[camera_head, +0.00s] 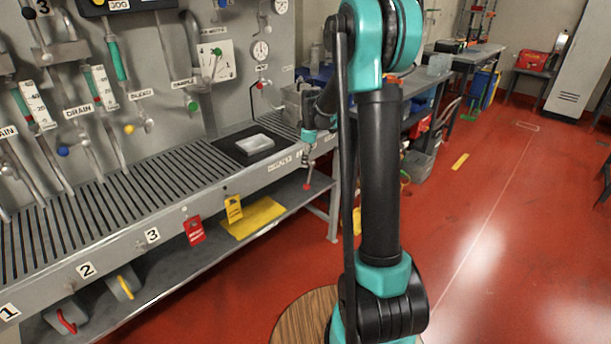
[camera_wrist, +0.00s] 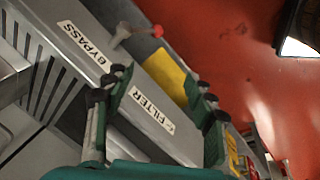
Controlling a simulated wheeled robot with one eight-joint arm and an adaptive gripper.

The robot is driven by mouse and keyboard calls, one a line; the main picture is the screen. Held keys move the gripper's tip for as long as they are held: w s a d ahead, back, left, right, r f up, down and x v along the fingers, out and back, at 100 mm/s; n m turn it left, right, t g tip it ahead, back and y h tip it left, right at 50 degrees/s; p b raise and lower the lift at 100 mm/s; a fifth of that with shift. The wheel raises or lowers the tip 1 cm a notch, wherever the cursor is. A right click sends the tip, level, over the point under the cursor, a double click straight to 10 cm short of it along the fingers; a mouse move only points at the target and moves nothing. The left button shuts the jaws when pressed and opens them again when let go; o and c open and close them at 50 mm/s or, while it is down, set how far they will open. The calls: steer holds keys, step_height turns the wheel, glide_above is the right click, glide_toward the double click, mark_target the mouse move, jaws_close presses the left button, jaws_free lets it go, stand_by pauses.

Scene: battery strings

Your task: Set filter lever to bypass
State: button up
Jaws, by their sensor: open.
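The filter lever (camera_wrist: 135,33) is a short grey handle with a red knob (camera_wrist: 157,31), on the bench's front edge. In the wrist view it lies beyond my fingertips, near the end of the BYPASS label (camera_wrist: 82,46). The FILTER label (camera_wrist: 152,108) lies between my fingers. In the head view the lever's red knob (camera_head: 307,187) hangs below the bench edge, just under my gripper (camera_head: 306,158). My gripper's two fingers (camera_wrist: 155,95) are spread in the wrist view, with nothing held between them. I cannot tell whether a finger touches the lever.
The slatted grey bench (camera_head: 130,185) runs along the left, with a white tray (camera_head: 255,144) near its right end. A red tag (camera_head: 194,231) and yellow tag (camera_head: 233,209) hang from its front. A yellow sheet (camera_head: 253,219) lies on the lower shelf.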

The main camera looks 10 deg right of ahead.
steer(key=a+f+n+h, duration=0.1)
steer(key=n, duration=0.1)
steer(key=a+f+n, duration=0.1)
steer(key=n, duration=0.2)
steer(key=s+a+f+n+h, duration=0.1)
steer(key=n, duration=0.2)
steer(key=shift+a+h, duration=0.2)
steer(key=shift+h, duration=0.1)
steer(key=c, duration=0.7)
steer(key=n, duration=0.2)
steer(key=a+n, duration=0.1)
steer(key=shift+s+f+t+h, duration=0.15)
steer(key=shift+f+t+h, duration=0.15)
steer(key=shift+t+h, duration=0.1)
jaws_close()
steer(key=n, duration=0.2)
glide_toward(308, 181)
step_height(308, 181, down, 4)
steer(key=a, duration=0.1)
steer(key=shift+w+d+f, duration=0.7)
steer(key=shift+w+d, duration=0.3)
steer(key=shift+d, duration=0.05)
